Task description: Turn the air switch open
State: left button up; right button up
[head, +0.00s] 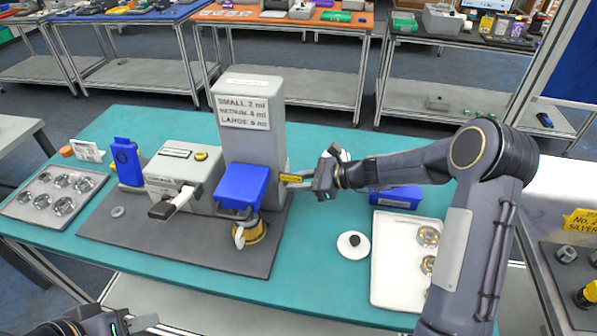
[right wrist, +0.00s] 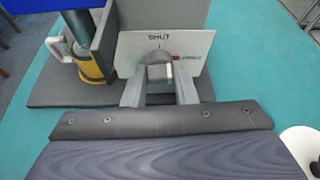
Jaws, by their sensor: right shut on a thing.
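The air switch shows in the right wrist view as a grey knob (right wrist: 157,72) on a white plate (right wrist: 125,48). The plate reads "SHUT" above the knob, with a red mark and small unclear text to the right. My right gripper (right wrist: 159,88) is shut on the knob, with one finger on each side. In the head view my right gripper (head: 308,181) is at the right side of the tall grey machine (head: 250,130); the knob is hidden there. My left gripper (head: 142,324) is partly in view at the bottom left, away from the machine; its jaws are unclear.
A blue box (head: 396,196), a round white dish (head: 353,245) and a white tray (head: 395,285) with metal rings lie to the right. A grey box with a lever (head: 180,175) and a tray of metal parts (head: 30,220) are left. The teal table's front strip is clear.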

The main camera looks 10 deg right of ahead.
jog(key=shift+m+g+p, duration=0.3)
jog(key=shift+g+p, duration=0.1)
jog(key=shift+p, duration=0.1)
jog(key=o, duration=1)
jog(key=shift+c, duration=0.2)
jog(key=b+v, duration=0.1)
jog(key=v, duration=0.7)
jog(key=shift+b, duration=0.4)
